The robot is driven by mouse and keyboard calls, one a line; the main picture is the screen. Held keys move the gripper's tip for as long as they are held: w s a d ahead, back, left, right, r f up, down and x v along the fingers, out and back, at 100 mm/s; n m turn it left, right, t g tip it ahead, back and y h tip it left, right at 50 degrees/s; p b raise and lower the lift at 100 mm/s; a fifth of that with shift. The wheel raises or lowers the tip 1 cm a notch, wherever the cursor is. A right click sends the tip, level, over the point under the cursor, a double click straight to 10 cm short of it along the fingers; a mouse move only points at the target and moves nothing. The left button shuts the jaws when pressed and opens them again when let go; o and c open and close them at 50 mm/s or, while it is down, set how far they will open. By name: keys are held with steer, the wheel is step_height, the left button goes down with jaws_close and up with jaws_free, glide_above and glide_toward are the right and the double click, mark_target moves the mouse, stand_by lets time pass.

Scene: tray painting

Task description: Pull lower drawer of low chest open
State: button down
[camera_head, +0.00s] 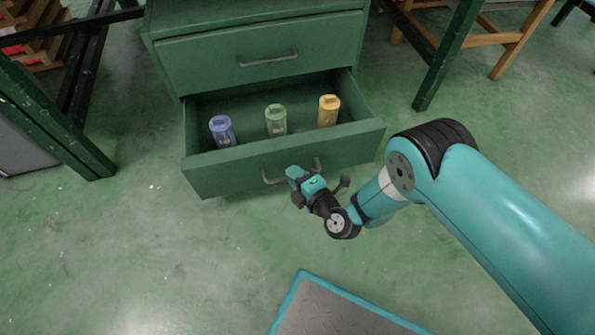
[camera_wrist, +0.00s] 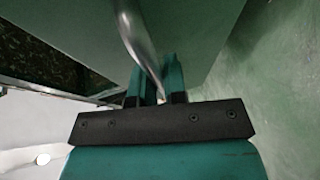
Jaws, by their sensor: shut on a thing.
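The low chest (camera_head: 230,22) is green, with an upper drawer (camera_head: 210,62) that is shut. Its lower drawer (camera_head: 230,174) stands open, pulled out toward me. Inside stand a blue bottle (camera_head: 222,131), a green bottle (camera_head: 276,120) and a yellow bottle (camera_head: 328,111). My gripper (camera_head: 292,174) is at the front of the lower drawer, shut on its metal handle (camera_head: 270,180). In the wrist view the handle (camera_wrist: 136,40) runs down between the two fingers (camera_wrist: 158,85). The gripper hides part of the handle in the head view.
A dark green table leg (camera_head: 50,120) stands at the left and another (camera_head: 447,60) at the right. A wooden stool (camera_head: 515,40) is at the back right. The floor (camera_head: 160,260) in front of the drawer is clear at the left.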

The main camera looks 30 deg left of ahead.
steer(key=shift+w, duration=0.1)
steer(key=c, duration=1.2)
jaws_free()
steer(key=shift+d, duration=0.15)
steer(key=p+v, duration=1.7)
steer(key=p, duration=0.3)
steer(key=shift+p, duration=0.35)
